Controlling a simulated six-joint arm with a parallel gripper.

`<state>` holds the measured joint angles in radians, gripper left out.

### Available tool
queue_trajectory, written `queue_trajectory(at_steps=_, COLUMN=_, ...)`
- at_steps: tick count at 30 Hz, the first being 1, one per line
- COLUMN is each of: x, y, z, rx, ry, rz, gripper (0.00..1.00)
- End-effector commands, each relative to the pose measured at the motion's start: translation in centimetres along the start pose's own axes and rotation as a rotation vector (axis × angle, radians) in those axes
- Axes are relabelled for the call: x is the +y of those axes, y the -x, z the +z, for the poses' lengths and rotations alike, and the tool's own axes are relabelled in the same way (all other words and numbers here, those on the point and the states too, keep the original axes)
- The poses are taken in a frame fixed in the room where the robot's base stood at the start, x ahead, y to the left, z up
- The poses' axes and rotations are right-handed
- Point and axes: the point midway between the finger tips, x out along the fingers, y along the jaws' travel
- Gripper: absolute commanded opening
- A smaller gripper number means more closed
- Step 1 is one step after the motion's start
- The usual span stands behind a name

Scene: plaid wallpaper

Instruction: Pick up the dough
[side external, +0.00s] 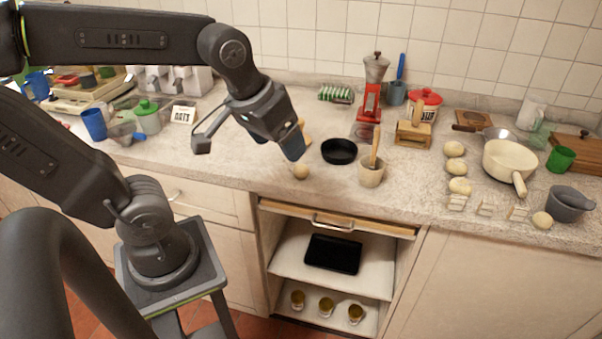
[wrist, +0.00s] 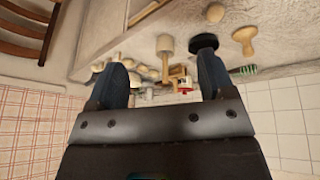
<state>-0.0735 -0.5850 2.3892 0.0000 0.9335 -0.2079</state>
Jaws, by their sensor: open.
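A small pale dough ball (side external: 301,171) sits on the counter near its front edge, just below and right of my gripper (side external: 277,142). It also shows at the top of the wrist view (wrist: 215,12). My gripper is open and empty, with blue-grey fingertips, held above the counter and apart from the ball. In the wrist view my gripper's fingers (wrist: 162,75) are spread wide with nothing between them at the tips. More pale round dough balls (side external: 455,149) stand in a row at the right, and one (side external: 542,220) lies near the front edge.
A black pan (side external: 339,151) and a mortar with pestle (side external: 371,172) stand right of the ball. A red grinder (side external: 371,95) is behind. A cream saucepan (side external: 509,160) is at the right. Below, an open cabinet holds a black tray (side external: 333,254) and several small glasses (side external: 327,306).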

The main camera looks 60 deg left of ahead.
Motion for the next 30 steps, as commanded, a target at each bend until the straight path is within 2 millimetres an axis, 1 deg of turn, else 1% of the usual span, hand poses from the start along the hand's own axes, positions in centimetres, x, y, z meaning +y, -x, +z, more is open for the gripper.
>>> queue_trajectory(at_steps=1, x=-0.6, y=-0.8, z=-1.7, rx=-0.041, ry=0.118, rz=-0.025, gripper=0.75)
queue_trajectory(at_steps=3, x=-1.6, y=-1.9, z=-3.9, rx=-0.090, ry=0.296, rz=-0.061, gripper=0.75)
queue_trajectory(at_steps=5, x=-2.5, y=-3.0, z=-5.7, rx=-0.128, ry=0.448, rz=-0.094, gripper=0.75)
queue_trajectory(at_steps=6, x=-3.3, y=-3.8, z=-6.8, rx=-0.151, ry=0.550, rz=-0.118, gripper=0.75)
queue_trajectory(at_steps=9, x=-5.4, y=-6.1, z=-9.3, rx=-0.203, ry=0.793, rz=-0.181, gripper=0.75)
queue_trajectory(at_steps=13, x=-7.9, y=-8.8, z=-11.5, rx=-0.251, ry=1.048, rz=-0.255, gripper=0.75)
queue_trajectory(at_steps=16, x=-9.4, y=-10.3, z=-12.4, rx=-0.273, ry=1.180, rz=-0.297, gripper=0.75)
queue_trajectory(at_steps=18, x=-10.0, y=-11.0, z=-12.7, rx=-0.282, ry=1.235, rz=-0.315, gripper=0.75)
queue_trajectory(at_steps=21, x=-10.4, y=-11.7, z=-12.7, rx=-0.287, ry=1.271, rz=-0.327, gripper=0.75)
queue_trajectory(at_steps=23, x=-10.5, y=-12.4, z=-12.5, rx=-0.288, ry=1.276, rz=-0.330, gripper=0.75)
queue_trajectory(at_steps=26, x=-10.6, y=-14.0, z=-11.7, rx=-0.291, ry=1.275, rz=-0.330, gripper=0.75)
queue_trajectory(at_steps=30, x=-10.8, y=-16.6, z=-10.6, rx=-0.291, ry=1.273, rz=-0.330, gripper=0.75)
